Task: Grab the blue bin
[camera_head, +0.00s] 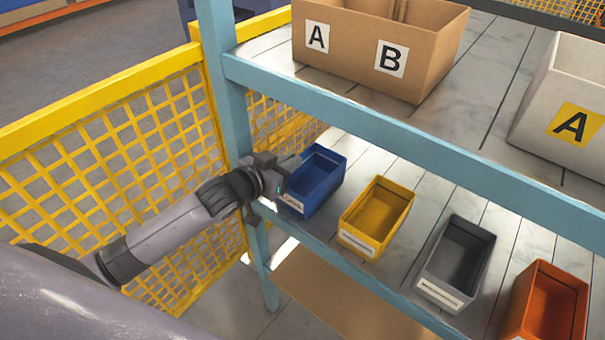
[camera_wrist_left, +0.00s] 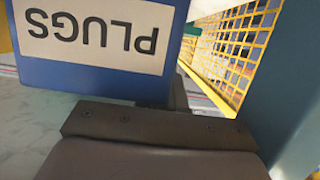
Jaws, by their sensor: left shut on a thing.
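The blue bin (camera_head: 313,184) stands on the lower shelf at its left end, beside the blue shelf post. It is open at the top and has a white label on its front. In the left wrist view the blue bin (camera_wrist_left: 100,80) is close and its label reads "PLUGS", upside down. My left gripper (camera_head: 287,172) is at the bin's near left side and shut on it. The fingertips are partly hidden by the gripper body and the bin. My right gripper is not in view.
A yellow bin (camera_head: 376,218), a grey bin (camera_head: 456,264) and an orange bin (camera_head: 549,305) stand to the right on the same shelf. A shelf beam (camera_head: 400,129) crosses above, under cardboard box (camera_head: 350,55) and white box (camera_head: 540,118). A yellow mesh fence (camera_head: 110,170) is at left.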

